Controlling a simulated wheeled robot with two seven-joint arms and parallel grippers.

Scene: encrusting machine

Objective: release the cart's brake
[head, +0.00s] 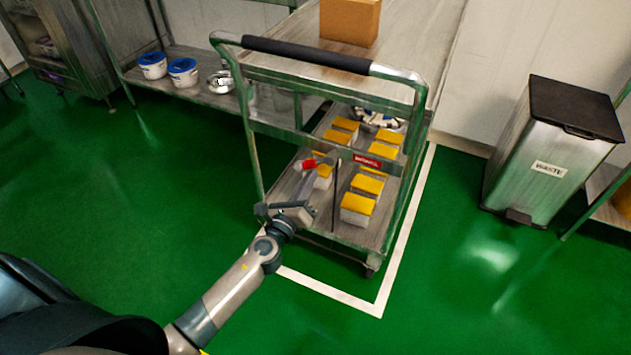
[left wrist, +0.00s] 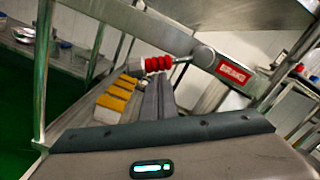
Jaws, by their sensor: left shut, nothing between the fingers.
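The cart (head: 408,155) stands on the green floor inside a white floor line. Its brake lever has a red grip (head: 309,163) and sits at the cart's near end, beside a red label plate (head: 367,161). In the left wrist view the ribbed red grip (left wrist: 158,63) points left from a grey pivot arm, with the red label (left wrist: 233,70) to its right. My left gripper (head: 311,177) is shut and empty, its fingers pointing at the lever just below the red grip. The fingertips (left wrist: 158,80) appear close under the grip; I cannot tell whether they touch it. My right gripper is not in view.
The cart's black push bar (head: 305,54) spans above the lever. Yellow-topped containers (head: 357,207) stand on the lower shelf. A cardboard box (head: 349,20) sits on a metal surface behind. A waste bin (head: 548,150) stands right. The floor at left is clear.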

